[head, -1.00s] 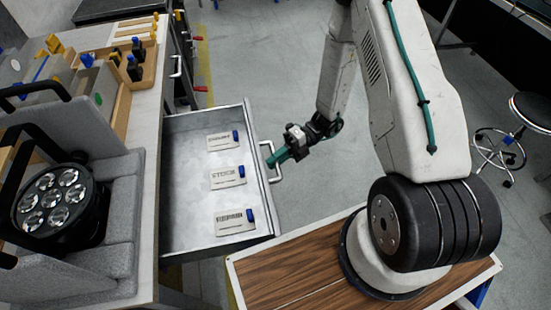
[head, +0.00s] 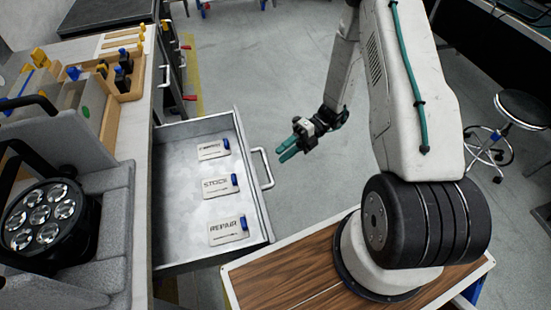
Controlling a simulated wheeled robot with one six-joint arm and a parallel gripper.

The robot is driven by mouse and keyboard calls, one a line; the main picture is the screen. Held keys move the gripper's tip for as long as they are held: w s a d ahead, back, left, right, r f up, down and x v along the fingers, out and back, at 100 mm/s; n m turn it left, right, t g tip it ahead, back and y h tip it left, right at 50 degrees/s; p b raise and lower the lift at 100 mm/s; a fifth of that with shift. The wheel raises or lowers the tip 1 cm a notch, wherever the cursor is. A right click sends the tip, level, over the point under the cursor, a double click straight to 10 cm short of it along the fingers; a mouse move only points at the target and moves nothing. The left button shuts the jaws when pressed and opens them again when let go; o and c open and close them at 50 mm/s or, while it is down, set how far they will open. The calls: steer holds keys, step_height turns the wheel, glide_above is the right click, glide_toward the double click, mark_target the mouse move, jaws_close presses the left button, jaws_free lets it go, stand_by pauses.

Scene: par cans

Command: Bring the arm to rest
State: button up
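My gripper (head: 286,153) with teal fingers hangs in the air to the right of the open drawer's handle (head: 263,169), apart from it. The two fingertips show side by side with a narrow gap and nothing between them. My arm reaches down from the top of the view and bends at the wrist. The grey metal drawer (head: 183,222) is pulled out from the bench. Inside lie three pale tags with blue clips: one at the back (head: 212,150), one reading STOCK (head: 219,186) and one reading REPAIR (head: 228,231).
On the bench at left are a black par can (head: 42,218) in grey foam and a wooden box (head: 128,82) with yellow and blue-topped items. A black stool (head: 522,108) stands at right. The grey floor (head: 270,70) beyond my gripper is clear.

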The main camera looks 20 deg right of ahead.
steer(key=shift+d, duration=0.3)
stand_by(0.4)
steer(key=s+r+n+t+h, duration=0.1)
steer(key=s+r+n+h, duration=0.4)
steer(key=r+n, duration=0.6)
steer(key=s+r+n+t+h, duration=0.2)
steer(key=s+r+n+h, duration=0.3)
steer(key=s+r+n, duration=0.3)
steer(key=s+r+n+t+h, duration=0.2)
steer(key=s+r+n+h, duration=0.3)
steer(key=r+n, duration=1)
step_height(320, 180, up, 3)
steer(key=shift+s+d+f+h, duration=0.1)
steer(key=shift+s+d+h, duration=0.25)
steer(key=shift+s, duration=0.4)
